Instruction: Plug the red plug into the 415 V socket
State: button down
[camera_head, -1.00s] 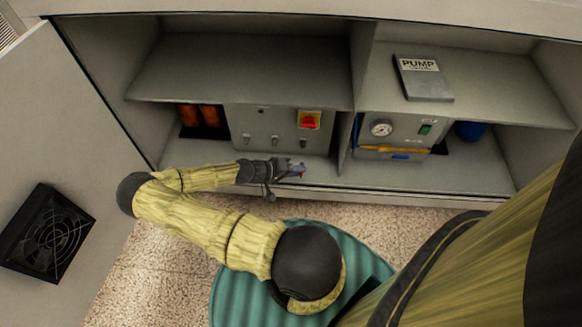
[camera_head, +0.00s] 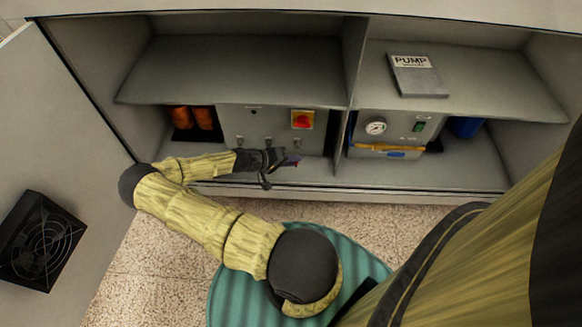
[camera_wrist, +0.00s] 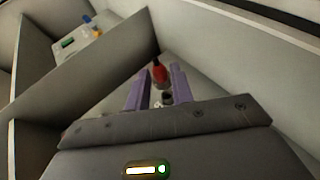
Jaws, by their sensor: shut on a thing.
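My gripper (camera_head: 292,160) is low in the left bay of the open cabinet, in front of the grey panel (camera_head: 236,124). In the wrist view its two purple fingers (camera_wrist: 159,82) are shut on the red plug (camera_wrist: 159,71), whose dark end points away from the palm. In the head view the plug is hidden by the gripper or too small to make out. The panel carries a red-and-yellow rotary switch (camera_head: 303,119) and a row of small fittings beneath. I cannot read which fitting is the 415 V socket. The plug appears apart from the panel.
A shelf (camera_head: 235,75) overhangs the panel. A divider (camera_head: 341,145) separates the right bay, with a gauge unit (camera_head: 395,130) and a PUMP binder (camera_head: 418,78) on its shelf. Orange cylinders (camera_head: 193,118) stand left of the panel. The open door (camera_head: 70,150) bounds the left.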

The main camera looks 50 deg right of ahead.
jog(key=shift+w+d, duration=0.4)
jog(key=shift+d, duration=0.15)
dwell(1.4)
jog(key=shift+w+d+b, duration=0.55)
jog(key=shift+w+d, duration=0.3)
jog(key=shift+d, duration=0.1)
dwell(0.6)
jog(key=c, duration=1.1)
grip_release()
jog(key=shift+r, duration=0.1)
jog(key=p+v, duration=0.5)
jog(key=v, duration=1.2)
jog(key=shift+w+a+r+p, duration=0.1)
jog(key=shift+w+p, duration=0.05)
jog(key=shift+p, duration=0.25)
